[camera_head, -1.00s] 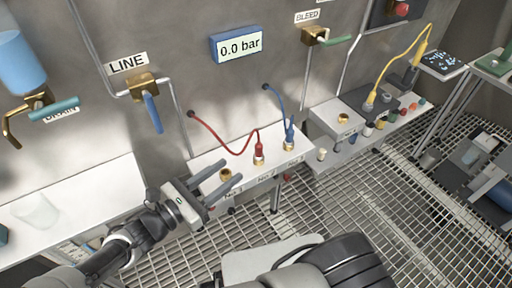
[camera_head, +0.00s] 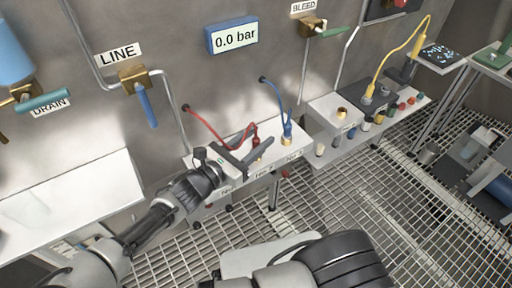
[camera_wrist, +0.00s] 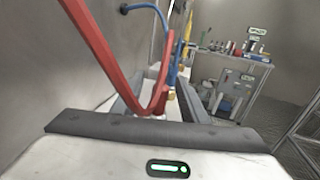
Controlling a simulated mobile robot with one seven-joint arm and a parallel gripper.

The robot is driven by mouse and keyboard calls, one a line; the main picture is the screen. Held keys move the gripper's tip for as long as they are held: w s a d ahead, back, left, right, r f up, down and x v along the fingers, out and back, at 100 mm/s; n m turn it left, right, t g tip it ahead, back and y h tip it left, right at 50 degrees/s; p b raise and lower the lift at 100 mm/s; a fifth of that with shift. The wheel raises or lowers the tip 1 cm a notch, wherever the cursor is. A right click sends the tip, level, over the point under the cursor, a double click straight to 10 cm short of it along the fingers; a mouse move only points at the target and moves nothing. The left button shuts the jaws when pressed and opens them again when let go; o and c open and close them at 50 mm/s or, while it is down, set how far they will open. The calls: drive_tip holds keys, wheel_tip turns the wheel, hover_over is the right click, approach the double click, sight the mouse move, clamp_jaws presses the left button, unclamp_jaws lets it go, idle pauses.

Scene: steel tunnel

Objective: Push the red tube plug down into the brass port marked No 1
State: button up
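The red tube plug (camera_head: 255,139) stands upright in the middle brass port (camera_head: 257,155), marked No 2, with its red tube looping up to the wall. My gripper (camera_head: 262,134) is open, its two fingers reaching to the right on either side of the plug; I cannot tell whether they touch it. In the wrist view the red tube (camera_wrist: 96,42) crosses close over the gripper (camera_wrist: 155,98) and bends down between the fingers. The port marked No 1 is hidden behind my gripper; only part of its label (camera_head: 227,190) shows.
A blue plug (camera_head: 287,130) stands in the right port, just beyond the fingertips. The wall and a 0.0 bar display (camera_head: 234,36) rise behind. A white box with a brass port (camera_head: 342,112) and several coloured caps (camera_head: 400,104) are further right.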

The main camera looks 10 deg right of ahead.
drive_tip(key=x, duration=0.3)
drive_tip(key=shift+w+d, duration=0.1)
drive_tip(key=shift+d, duration=0.2)
clamp_jaws()
